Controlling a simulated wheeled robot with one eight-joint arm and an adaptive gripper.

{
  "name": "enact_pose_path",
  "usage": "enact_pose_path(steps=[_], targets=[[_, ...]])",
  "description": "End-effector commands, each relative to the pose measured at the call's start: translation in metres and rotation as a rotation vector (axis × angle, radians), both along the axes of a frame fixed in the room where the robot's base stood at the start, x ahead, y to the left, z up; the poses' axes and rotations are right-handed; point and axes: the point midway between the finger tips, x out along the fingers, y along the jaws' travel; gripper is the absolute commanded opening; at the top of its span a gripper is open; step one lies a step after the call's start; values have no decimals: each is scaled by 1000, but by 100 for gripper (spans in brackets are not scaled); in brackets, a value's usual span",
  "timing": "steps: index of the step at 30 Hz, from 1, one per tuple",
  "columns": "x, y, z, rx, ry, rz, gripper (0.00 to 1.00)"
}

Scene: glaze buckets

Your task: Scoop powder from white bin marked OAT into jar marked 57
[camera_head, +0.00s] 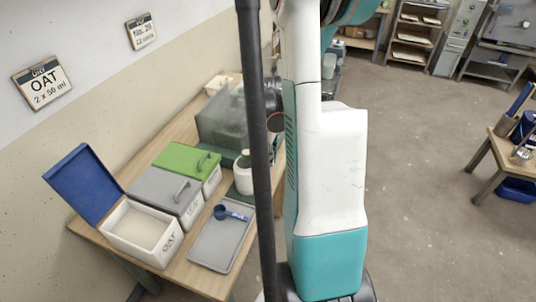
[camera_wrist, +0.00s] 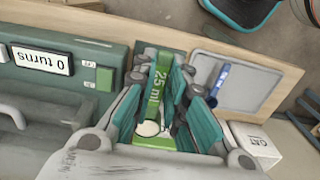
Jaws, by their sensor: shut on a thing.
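The white bin marked OAT (camera_head: 168,243) stands at the table's near left end, its blue lid (camera_head: 85,183) open and pale powder (camera_head: 137,227) inside. Its OAT face also shows at the lower right of the wrist view (camera_wrist: 256,142). In the wrist view my gripper (camera_wrist: 163,75) is shut on a green scoop (camera_wrist: 157,92) marked 25 ml. A small pale round patch (camera_wrist: 148,128) shows beside the green; I cannot tell what it is. A blue scoop (camera_head: 230,213) lies on the grey tray. I see no number 57 on any jar.
A grey bin (camera_head: 160,190) and a green-lidded bin (camera_head: 187,160) adjoin the OAT bin. The grey tray (camera_head: 205,255) lies before them. Beyond stand a white pot (camera_head: 243,183) and a clear-sided box (camera_head: 220,115). A wall sign (camera_head: 45,82) reads OAT 2 x 50 ml. A display (camera_wrist: 42,59) reads 0 turns.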

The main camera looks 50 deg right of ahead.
Motion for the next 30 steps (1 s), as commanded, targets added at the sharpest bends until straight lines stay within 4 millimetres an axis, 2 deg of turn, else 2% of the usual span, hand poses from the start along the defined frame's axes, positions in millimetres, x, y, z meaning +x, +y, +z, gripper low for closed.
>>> enact_pose_path(steps=[6, 30], targets=[[1, 0, -11, -3, 9, 2, 0], [19, 6, 29, -141, 487, 2, 0]])
